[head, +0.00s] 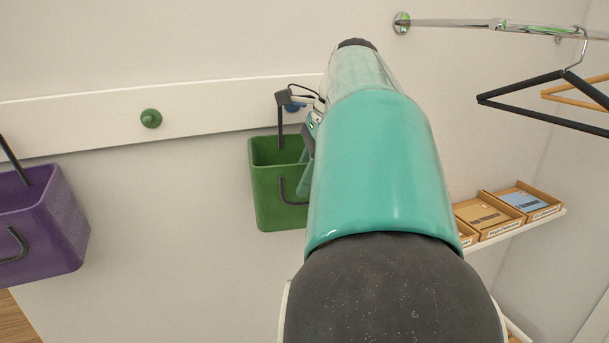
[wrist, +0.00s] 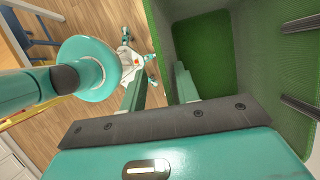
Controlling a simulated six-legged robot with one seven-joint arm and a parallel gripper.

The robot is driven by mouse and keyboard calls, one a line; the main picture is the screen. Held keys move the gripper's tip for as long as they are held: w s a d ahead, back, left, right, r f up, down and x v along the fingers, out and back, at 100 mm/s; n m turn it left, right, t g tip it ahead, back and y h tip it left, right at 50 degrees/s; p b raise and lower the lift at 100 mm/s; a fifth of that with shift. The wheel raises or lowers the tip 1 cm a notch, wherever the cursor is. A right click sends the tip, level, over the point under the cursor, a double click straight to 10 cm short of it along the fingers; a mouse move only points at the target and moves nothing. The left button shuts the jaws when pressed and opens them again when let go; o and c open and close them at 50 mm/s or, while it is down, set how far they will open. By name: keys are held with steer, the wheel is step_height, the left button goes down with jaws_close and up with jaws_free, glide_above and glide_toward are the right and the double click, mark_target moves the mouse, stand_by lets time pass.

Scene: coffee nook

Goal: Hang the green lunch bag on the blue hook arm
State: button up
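The green lunch bag (head: 277,205) is upright and open-topped against the wall, below the white rail, in the head view. Its dark handle (head: 281,128) stands up to hook height. The blue hook arm (head: 293,106) is mostly hidden behind the handle and my arm; I cannot tell whether the handle rests over it. In the wrist view, the bag's green inside (wrist: 210,55) fills the upper right. My gripper (wrist: 160,68) has its fingers apart, one inside the bag and one outside, with the bag's wall between them. It looks open.
A green hook (head: 151,118) sits bare on the white rail (head: 70,125). A purple bag (head: 45,225) hangs at the far left. At right are a chrome rod (head: 460,23), a black hanger (head: 535,86) and a shelf with boxes (head: 485,217).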

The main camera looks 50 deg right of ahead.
steer(key=shift+r, duration=0.1)
steer(key=v, duration=0.7)
steer(key=shift+s+r, duration=0.1)
steer(key=shift+r, duration=0.05)
stand_by(0.3)
